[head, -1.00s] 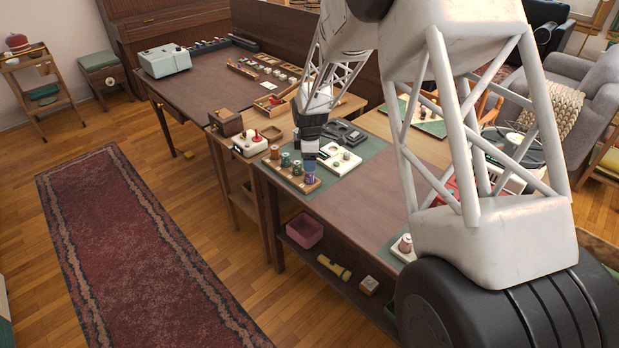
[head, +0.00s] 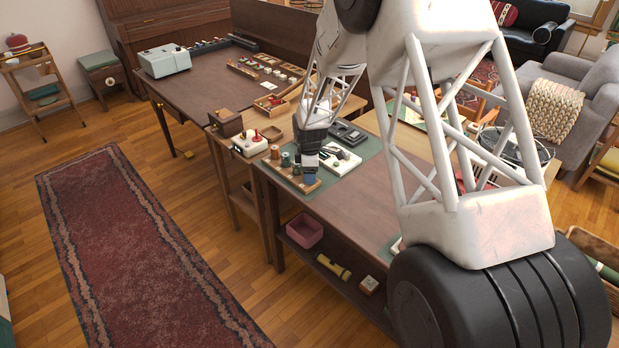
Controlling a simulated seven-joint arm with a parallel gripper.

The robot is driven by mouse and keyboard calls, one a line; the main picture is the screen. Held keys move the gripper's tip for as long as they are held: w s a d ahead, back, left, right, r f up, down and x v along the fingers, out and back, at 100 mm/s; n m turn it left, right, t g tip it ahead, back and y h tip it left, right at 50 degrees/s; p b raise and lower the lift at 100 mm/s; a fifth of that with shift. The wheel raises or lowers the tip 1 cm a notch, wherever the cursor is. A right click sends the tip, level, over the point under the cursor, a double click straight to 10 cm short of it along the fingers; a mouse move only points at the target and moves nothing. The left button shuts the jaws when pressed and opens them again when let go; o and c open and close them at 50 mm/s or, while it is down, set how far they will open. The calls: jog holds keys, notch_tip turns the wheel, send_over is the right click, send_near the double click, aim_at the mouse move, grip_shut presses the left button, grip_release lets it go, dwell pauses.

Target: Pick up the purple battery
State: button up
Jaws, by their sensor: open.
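A wooden tray (head: 283,172) on the worktable holds a row of small upright cylinders. A reddish-brown one (head: 275,152) and a green one (head: 285,159) show at its left. My gripper (head: 310,178) is open, pointing down low over the tray's right end, where the purple battery stood in the earlier frame. The battery is now hidden behind my gripper. I cannot tell whether the fingers are around it or touching it.
The tray lies on a green mat (head: 368,148). A white tray (head: 345,166) and a dark tray (head: 344,132) are close to the right and behind. The brown tabletop (head: 350,205) in front is clear. A pink bin (head: 305,231) is on the shelf below.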

dwell(0.4)
jog(key=c, duration=1)
jog(key=shift+c, duration=0.2)
jog(key=shift+r, duration=0.15)
jog(key=shift+r, duration=0.7)
notch_tip(320, 180, up, 2)
jog(key=shift+r, duration=0.1)
jog(key=s+d, duration=0.2)
jog(key=s, duration=0.5)
jog(key=s+d+r, duration=0.1)
jog(key=s, duration=0.7)
jog(key=shift+s+d, duration=0.25)
jog(key=shift+d, duration=0.15)
jog(key=shift+r, duration=0.1)
